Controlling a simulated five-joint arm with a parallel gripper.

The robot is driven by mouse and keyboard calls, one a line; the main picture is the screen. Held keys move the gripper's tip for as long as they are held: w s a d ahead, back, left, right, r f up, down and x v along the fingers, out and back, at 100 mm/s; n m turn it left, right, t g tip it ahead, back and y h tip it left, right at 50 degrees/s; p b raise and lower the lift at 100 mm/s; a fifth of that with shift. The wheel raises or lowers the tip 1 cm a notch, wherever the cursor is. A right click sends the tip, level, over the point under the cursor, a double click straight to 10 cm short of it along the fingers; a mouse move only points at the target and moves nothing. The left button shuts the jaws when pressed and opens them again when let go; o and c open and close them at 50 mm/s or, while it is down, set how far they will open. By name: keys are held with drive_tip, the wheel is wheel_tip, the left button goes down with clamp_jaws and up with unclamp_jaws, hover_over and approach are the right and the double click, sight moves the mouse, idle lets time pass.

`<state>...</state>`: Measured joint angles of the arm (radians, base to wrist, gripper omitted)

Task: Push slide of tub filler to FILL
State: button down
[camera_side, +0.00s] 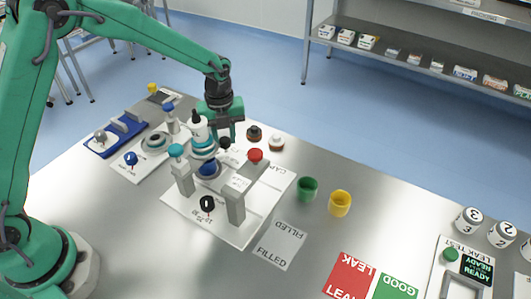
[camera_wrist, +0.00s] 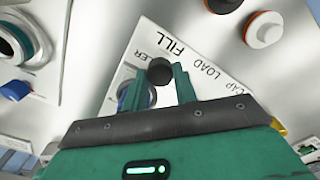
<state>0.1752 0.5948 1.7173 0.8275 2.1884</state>
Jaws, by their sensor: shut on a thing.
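The tub filler stands on a white plate (camera_side: 227,222) on the steel table, with a white bottle above a teal ring and a blue tub (camera_side: 208,169) under it. A black round knob (camera_side: 224,143), which looks like the slide's handle, is at the filler's far side; it also shows in the wrist view (camera_wrist: 160,71). My gripper (camera_side: 223,134) points down over it, its green fingers shut on the knob. In the wrist view the FILL label (camera_wrist: 180,46), LOAD label (camera_wrist: 205,66) and CAP label lie right of the knob. The slide's exact position against them is hard to tell.
The filler also has a red knob (camera_side: 255,155), a black dial (camera_side: 207,203) and grey posts. Two caps (camera_side: 276,142) lie behind it. A green cup (camera_side: 307,188) and a yellow cup (camera_side: 340,203) stand to the right. Another fixture with blue knobs is at left.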

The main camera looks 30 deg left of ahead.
drive_tip(key=shift+a, duration=0.35)
drive_tip(key=c, duration=1.1)
unclamp_jaws()
drive_tip(key=shift+d, duration=0.1)
drive_tip(key=shift+r, duration=0.1)
drive_tip(key=shift+r, duration=3.85)
